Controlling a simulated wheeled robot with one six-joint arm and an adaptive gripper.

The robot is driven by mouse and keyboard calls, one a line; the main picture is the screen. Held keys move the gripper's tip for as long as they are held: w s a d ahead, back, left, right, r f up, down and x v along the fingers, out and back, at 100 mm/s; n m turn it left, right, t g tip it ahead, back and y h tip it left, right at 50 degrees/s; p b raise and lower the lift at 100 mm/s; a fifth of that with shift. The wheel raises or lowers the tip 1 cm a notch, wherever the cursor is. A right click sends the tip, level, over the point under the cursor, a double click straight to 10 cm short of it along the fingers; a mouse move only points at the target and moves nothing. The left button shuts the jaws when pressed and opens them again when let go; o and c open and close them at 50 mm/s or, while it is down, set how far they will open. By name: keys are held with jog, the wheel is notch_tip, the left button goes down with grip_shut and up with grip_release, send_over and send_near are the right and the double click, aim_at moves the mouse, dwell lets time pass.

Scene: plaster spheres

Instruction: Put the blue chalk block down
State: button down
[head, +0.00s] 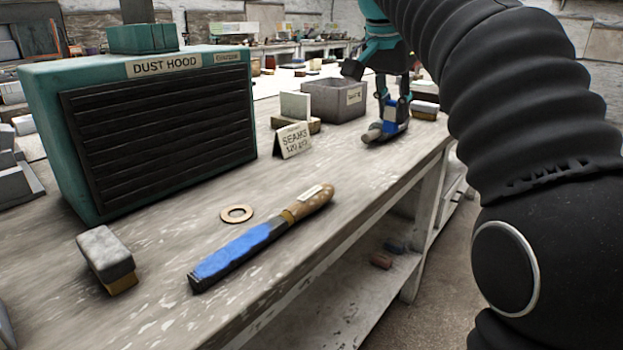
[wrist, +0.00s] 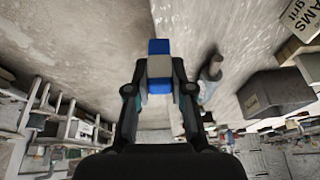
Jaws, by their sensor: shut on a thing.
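The blue chalk block (head: 389,127) is held in my gripper (head: 394,112) at the right front edge of the bench, beyond the card stand. In the wrist view the block (wrist: 159,47) is blue with a pale grey band around its middle. My gripper's fingers (wrist: 160,72) are shut on it from both sides. The block appears near the bench edge in that view. I cannot tell whether its underside touches the bench top. My fingers hide part of its sides.
A short rounded rod (head: 372,134) lies right beside the block. A grey bin (head: 336,100) stands behind it, left of my gripper. A card stand (head: 293,140), blue-bladed tool (head: 240,254), washer (head: 237,213), brush (head: 106,257) and dust hood (head: 150,130) occupy the bench (head: 340,212).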

jog(key=shift+n, duration=0.4)
jog(key=w+a+f, duration=0.1)
jog(key=a+f, duration=0.1)
jog(key=a, duration=0.2)
jog(key=w+a+f, duration=0.1)
jog(key=a+f, duration=0.1)
jog(key=a, duration=0.3)
jog(key=w+a+f, duration=0.1)
jog(key=a+f, duration=0.1)
jog(key=a, duration=0.3)
jog(key=shift+b, duration=0.3)
jog(key=shift+w+f, duration=0.1)
jog(key=shift+f, duration=0.15)
jog(key=shift+f+b, duration=0.6)
jog(key=shift+f, duration=1.3)
jog(key=c, duration=1)
grip_release()
jog(key=shift+f, duration=0.1)
jog(key=p+v, duration=0.3)
jog(key=v, duration=0.9)
jog(key=shift+s+a, duration=0.2)
jog(key=shift+s, duration=0.05)
jog(key=shift+d, duration=0.1)
